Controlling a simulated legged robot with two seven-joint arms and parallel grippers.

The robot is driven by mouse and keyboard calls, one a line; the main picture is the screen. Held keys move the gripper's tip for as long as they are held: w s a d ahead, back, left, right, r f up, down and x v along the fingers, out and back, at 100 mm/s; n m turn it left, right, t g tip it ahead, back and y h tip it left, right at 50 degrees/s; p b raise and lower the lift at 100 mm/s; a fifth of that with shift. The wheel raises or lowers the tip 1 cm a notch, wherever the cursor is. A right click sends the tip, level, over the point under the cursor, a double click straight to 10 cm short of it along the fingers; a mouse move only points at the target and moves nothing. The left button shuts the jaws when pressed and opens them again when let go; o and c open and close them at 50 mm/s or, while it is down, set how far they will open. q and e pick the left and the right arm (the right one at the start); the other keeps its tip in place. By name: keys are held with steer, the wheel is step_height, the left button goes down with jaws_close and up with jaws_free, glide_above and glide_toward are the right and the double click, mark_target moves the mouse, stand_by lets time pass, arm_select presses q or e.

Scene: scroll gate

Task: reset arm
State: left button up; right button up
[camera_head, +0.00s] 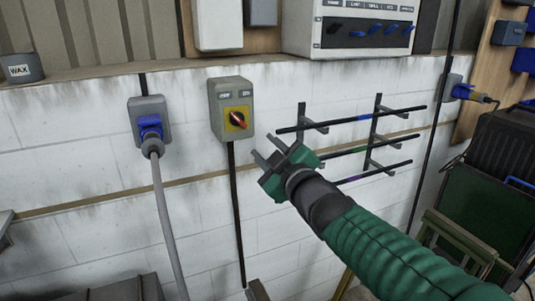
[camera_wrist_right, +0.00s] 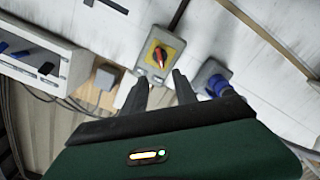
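My right gripper (camera_head: 275,154) is open and empty in the head view, in front of the white brick wall. It is below and to the right of a grey switch box (camera_head: 231,95) with a yellow plate and a red rotary knob (camera_head: 238,118). In the right wrist view the two dark fingers of my right gripper (camera_wrist_right: 159,80) are apart, with the switch box (camera_wrist_right: 160,52) and its red knob (camera_wrist_right: 159,56) beyond them. The fingers look clear of the box. My left gripper is not in the head view.
A grey socket with a blue plug (camera_head: 150,128) and hanging cable is to the left. A wall rack (camera_head: 377,140) with several rods is just right of my gripper. A white panel with blue switches (camera_head: 350,25) sits above. Green crates (camera_head: 490,210) stand at right.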

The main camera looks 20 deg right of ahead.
steer(key=shift+s, duration=0.1)
stand_by(0.3)
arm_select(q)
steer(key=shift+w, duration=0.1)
arm_select(e)
steer(key=s+f+m+g+h, duration=0.1)
steer(key=s+f+m+g, duration=0.25)
steer(key=f, duration=1.05)
steer(key=s+f+m+g, duration=0.2)
steer(key=s+f+g, duration=0.3)
steer(key=f, duration=1)
steer(key=s+a+f+m+g, duration=0.3)
steer(key=s+f+g, duration=0.4)
steer(key=s+f, duration=0.6)
steer(key=s, duration=0.2)
steer(key=shift+s+f, duration=0.3)
steer(key=shift+f, duration=0.05)
